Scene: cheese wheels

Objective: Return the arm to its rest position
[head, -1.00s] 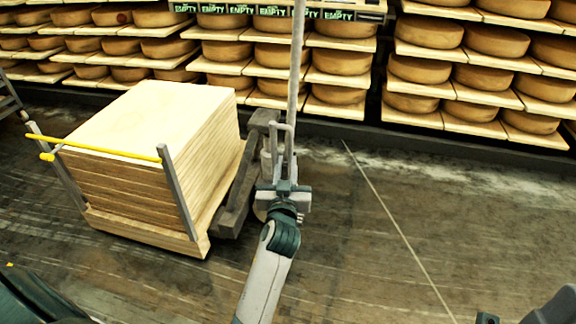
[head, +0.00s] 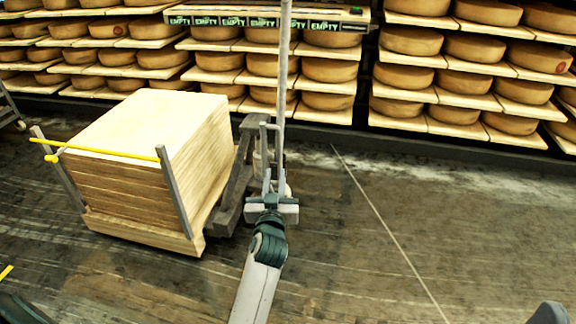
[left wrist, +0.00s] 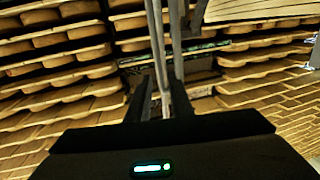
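My left gripper (head: 274,187) is at the end of a grey arm that rises from the bottom centre of the head view. Its dark fingers also show in the left wrist view (left wrist: 160,105), apart, with a narrow gap between them. Pale upright bars (left wrist: 158,45) show beyond and between the fingers; I cannot tell whether any touches them. In the head view a thin grey pole (head: 286,70) rises behind the gripper out of the top edge. A grey loop handle (head: 264,140) stands just beyond the fingers.
A stack of pale boards (head: 140,120) with yellow-barred posts stands at the left, beside a dark cart part (head: 236,185). Shelves of cheese wheels (head: 410,40) line the back, with "EMPTY" labels (head: 262,22). The floor (head: 440,230) at the right is clear.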

